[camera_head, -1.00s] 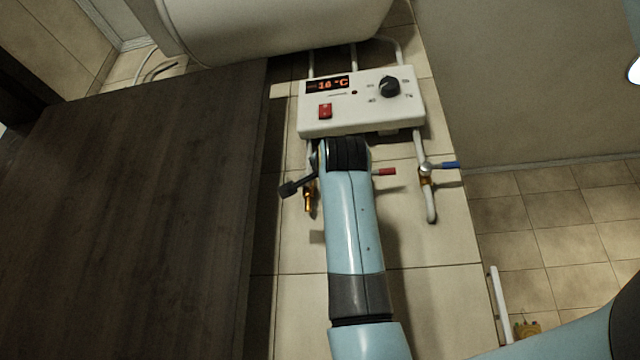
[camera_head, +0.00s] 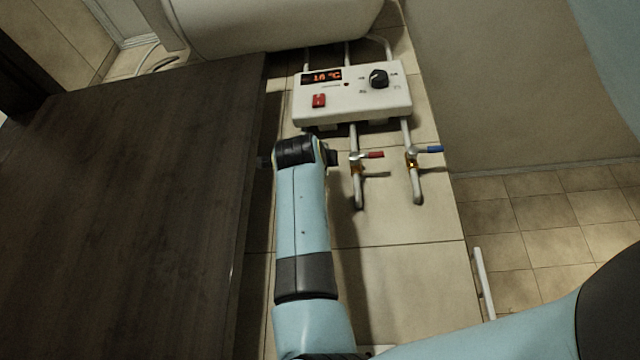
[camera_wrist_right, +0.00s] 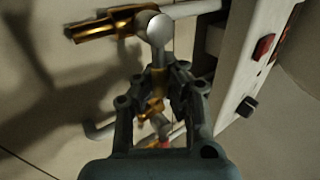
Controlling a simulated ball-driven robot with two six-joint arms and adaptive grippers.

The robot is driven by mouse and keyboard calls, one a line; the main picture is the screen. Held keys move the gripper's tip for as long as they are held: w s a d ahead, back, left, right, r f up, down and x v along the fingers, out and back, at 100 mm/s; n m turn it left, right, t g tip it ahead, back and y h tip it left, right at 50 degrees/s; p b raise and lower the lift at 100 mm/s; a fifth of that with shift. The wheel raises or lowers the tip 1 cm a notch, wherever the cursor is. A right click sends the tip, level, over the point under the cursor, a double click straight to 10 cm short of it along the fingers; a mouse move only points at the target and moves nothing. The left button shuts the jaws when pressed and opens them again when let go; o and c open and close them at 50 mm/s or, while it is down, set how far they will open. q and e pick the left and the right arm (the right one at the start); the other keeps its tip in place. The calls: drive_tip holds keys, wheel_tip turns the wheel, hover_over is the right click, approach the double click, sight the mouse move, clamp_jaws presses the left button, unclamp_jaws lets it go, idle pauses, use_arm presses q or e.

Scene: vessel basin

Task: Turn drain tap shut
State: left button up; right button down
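The drain tap (camera_wrist_right: 105,22) shows in the right wrist view as a gold spout, with a round silver end (camera_wrist_right: 160,30) and a pale pipe running right. In the head view it is hidden behind my right wrist. My right gripper (camera_wrist_right: 168,68) has its fingertips right at the silver end, close together and seeming to meet its stem. Dark blur hides whether they grip it. In the head view this gripper is mostly covered by my right forearm. My left gripper is not in view.
The white control box (camera_head: 352,92) with red switch and black knob hangs above the taps. A red-handled tap (camera_head: 357,160) and a blue-handled tap (camera_head: 413,158) stand right of my wrist. A dark wood panel (camera_head: 130,210) lies left.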

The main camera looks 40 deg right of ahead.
drive_tip(key=shift+w+f, duration=0.15)
drive_tip(key=shift+f, duration=0.1)
drive_tip(key=c, duration=1.4)
unclamp_jaws()
drive_tip(key=shift+r, duration=0.15)
drive_tip(key=shift+o, duration=0.2)
drive_tip(key=shift+s+a, duration=0.1)
drive_tip(key=shift+s, duration=0.1)
drive_tip(key=v, duration=1.2)
drive_tip(key=shift+w, duration=0.1)
